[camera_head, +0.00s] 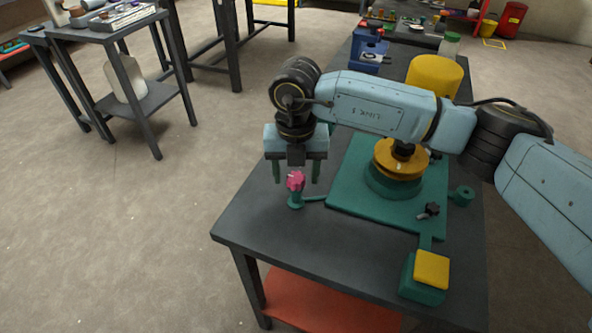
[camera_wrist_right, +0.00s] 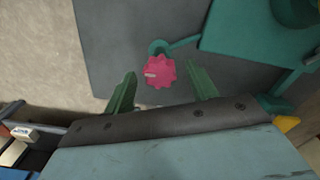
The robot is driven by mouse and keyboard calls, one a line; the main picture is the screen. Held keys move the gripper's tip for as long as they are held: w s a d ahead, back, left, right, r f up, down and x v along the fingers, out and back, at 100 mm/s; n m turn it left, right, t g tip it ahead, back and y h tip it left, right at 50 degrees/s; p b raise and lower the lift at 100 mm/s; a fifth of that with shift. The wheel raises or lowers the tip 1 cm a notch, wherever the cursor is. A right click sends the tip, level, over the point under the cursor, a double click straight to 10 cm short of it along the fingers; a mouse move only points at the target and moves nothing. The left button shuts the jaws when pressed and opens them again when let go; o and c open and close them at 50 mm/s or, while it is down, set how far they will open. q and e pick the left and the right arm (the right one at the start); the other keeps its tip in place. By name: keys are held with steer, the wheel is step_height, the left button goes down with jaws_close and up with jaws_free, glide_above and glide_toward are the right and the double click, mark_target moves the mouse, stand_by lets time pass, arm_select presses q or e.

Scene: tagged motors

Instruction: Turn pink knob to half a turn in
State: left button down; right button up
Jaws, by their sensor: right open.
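The pink knob (camera_head: 295,181) sits on a small green post at the left front of the dark table, joined by a thin green arm to the green plate (camera_head: 345,195). In the right wrist view the knob (camera_wrist_right: 160,71) is a lobed pink disc with a pale mark on its left side. My right gripper (camera_head: 296,180) points down with its green fingers apart, one to each side of the knob as seen from the head. In the right wrist view the fingers (camera_wrist_right: 162,82) show no contact with it. My left gripper is not in view.
The green plate carries a yellow-orange disc (camera_head: 400,160), a black knob (camera_head: 431,209) and a yellow-topped green box (camera_head: 428,275) at the front right. A yellow cylinder (camera_head: 434,76) stands behind. Bare tabletop (camera_head: 285,235) lies in front of the pink knob.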

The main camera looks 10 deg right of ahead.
mark_target(296, 177)
step_height(296, 177, up, 5)
steer(key=shift+f+p, duration=0.2)
steer(key=shift+p, duration=0.1)
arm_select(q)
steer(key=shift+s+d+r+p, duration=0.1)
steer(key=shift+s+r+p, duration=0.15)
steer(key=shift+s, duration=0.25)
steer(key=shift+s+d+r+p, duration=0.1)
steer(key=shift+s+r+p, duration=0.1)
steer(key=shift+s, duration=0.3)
arm_select(e)
step_height(296, 177, up, 9)
steer(key=shift+f, duration=0.2)
